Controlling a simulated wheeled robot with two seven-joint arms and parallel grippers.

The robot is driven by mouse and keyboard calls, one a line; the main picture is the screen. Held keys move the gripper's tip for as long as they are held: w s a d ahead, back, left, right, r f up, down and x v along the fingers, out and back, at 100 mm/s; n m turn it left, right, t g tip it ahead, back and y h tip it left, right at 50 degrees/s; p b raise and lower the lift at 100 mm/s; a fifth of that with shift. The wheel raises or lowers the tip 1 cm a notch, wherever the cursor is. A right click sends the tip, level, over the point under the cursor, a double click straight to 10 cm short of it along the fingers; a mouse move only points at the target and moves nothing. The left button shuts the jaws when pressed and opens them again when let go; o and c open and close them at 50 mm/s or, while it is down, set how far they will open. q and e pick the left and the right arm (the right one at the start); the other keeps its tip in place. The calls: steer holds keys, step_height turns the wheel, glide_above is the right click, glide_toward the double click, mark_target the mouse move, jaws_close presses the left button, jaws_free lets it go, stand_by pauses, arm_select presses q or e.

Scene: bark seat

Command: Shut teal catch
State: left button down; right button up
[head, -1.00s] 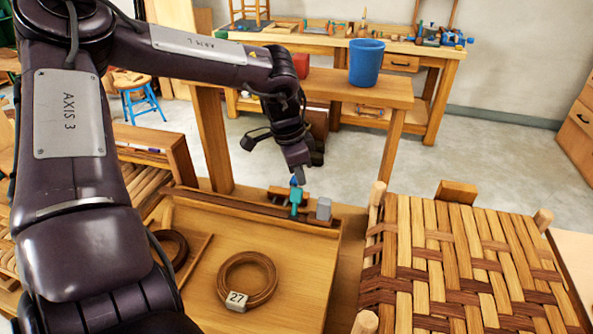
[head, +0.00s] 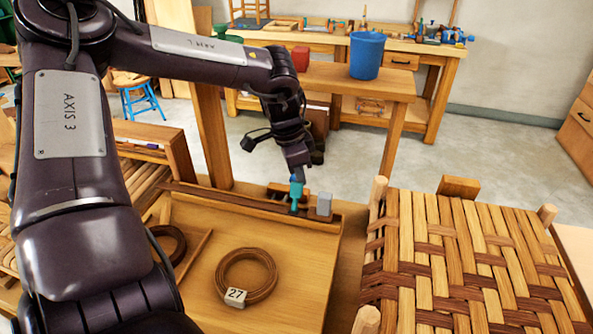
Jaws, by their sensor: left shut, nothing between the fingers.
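The teal catch (head: 296,193) stands on the dark wooden rail at the back edge of a wooden tray. A small grey block (head: 323,204) sits just to its right on the same rail. My left gripper (head: 297,176) reaches down from above, its fingers shut, at the top of the teal catch. The fingertips look to touch or nearly touch it; I cannot tell which. Nothing shows between the fingers. My right gripper is not in view.
The wooden tray (head: 205,255) holds a coil of bark strip (head: 247,270) tagged 27 and another coil (head: 168,246). A woven seat (head: 470,260) stands at the right. A blue bucket (head: 366,56) is on a bench behind. Open floor lies between.

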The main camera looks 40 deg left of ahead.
mark_target(295, 192)
arm_select(q)
steer(key=shift+f, duration=0.3)
steer(key=shift+s+d+r, duration=0.1)
steer(key=shift+s, duration=0.05)
steer(key=shift+s+d+p, duration=0.2)
steer(key=shift+s+d, duration=0.1)
steer(key=shift+s, duration=0.3)
steer(key=shift+s+d+p, duration=0.2)
steer(key=shift+s+d, duration=0.15)
steer(key=shift+s, duration=0.3)
steer(key=shift+s+d+p, duration=0.2)
steer(key=shift+s+d, duration=0.1)
steer(key=shift+s, duration=0.3)
steer(key=shift+w+a+r+p, duration=0.1)
steer(key=shift+w+r+p, duration=0.15)
steer(key=shift+r+p, duration=0.85)
steer(key=shift+w+a+r+p, duration=0.2)
steer(key=shift+r+p, duration=0.35)
steer(key=shift+r, duration=1)
steer(key=shift+w+a+r+p, duration=0.1)
steer(key=shift+w+r+p, duration=0.15)
steer(key=shift+r+p, duration=0.85)
steer(key=shift+r+b, duration=0.25)
steer(key=shift+b, duration=0.05)
steer(key=shift+s+f, duration=0.1)
